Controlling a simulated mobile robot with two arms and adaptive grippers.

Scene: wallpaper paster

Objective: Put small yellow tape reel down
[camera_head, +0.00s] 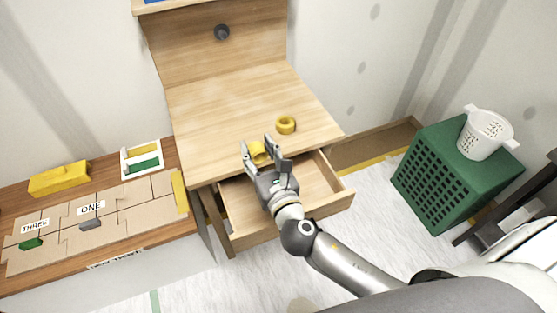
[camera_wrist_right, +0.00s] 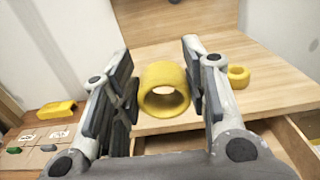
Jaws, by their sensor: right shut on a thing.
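My right gripper (camera_head: 262,146) is shut on a yellow tape reel (camera_head: 258,153) near the desk's front edge. In the wrist view the held reel (camera_wrist_right: 164,90) sits between the two grey fingers, its hole facing the camera. I cannot tell whether it touches the desktop. A second yellow reel (camera_head: 286,124) lies on the desktop to the right of the gripper, and it also shows in the wrist view (camera_wrist_right: 238,77). My left gripper is out of view.
The wooden desk (camera_head: 220,120) has bare top around the reels. Its drawer (camera_head: 315,192) is open below the gripper. A low bench at left holds a yellow block (camera_head: 59,178) and a white tray (camera_head: 126,167). A green crate (camera_head: 425,185) bearing a white basket (camera_head: 486,133) stands at right.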

